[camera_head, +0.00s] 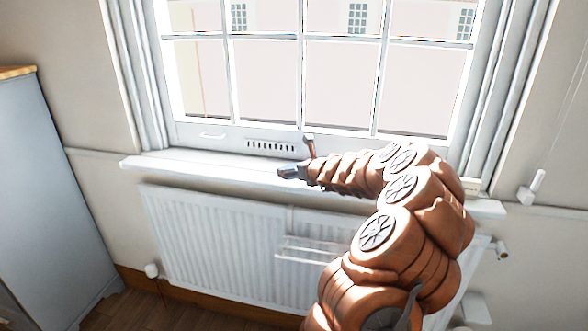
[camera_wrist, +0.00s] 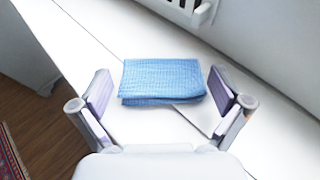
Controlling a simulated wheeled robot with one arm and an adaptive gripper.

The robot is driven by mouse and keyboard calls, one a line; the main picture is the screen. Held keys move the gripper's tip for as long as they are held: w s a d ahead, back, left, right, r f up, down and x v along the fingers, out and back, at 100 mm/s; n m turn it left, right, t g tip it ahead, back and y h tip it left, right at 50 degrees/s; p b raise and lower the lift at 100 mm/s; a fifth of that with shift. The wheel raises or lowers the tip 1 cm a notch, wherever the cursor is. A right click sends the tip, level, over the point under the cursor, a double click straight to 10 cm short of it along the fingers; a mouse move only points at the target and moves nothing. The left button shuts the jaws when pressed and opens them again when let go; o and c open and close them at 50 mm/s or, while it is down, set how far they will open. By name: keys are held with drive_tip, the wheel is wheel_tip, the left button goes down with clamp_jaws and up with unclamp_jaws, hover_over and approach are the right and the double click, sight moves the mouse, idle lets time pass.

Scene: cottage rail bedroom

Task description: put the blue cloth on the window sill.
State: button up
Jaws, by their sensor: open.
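The blue cloth (camera_wrist: 162,80) is folded into a flat rectangle and lies on the white window sill (camera_wrist: 110,50) in the wrist view. My gripper (camera_wrist: 162,95) is open, with one finger on each side of the cloth and a gap between each finger and the cloth. In the head view my gripper (camera_head: 290,172) is over the window sill (camera_head: 190,165), in front of the window. I cannot make out the cloth in the head view.
A white radiator (camera_head: 200,240) is mounted below the sill, with a clear rack (camera_head: 305,250) on its front. A grey cabinet (camera_head: 50,190) stands at the left. The sill left of my gripper is clear. A patterned rug (camera_wrist: 10,155) edge shows on the wooden floor.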

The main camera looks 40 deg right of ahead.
drive_tip(key=v, duration=1.1)
drive_tip(key=shift+s+p, duration=0.35)
drive_tip(key=shift+p, duration=0.05)
drive_tip(key=shift+r, duration=0.15)
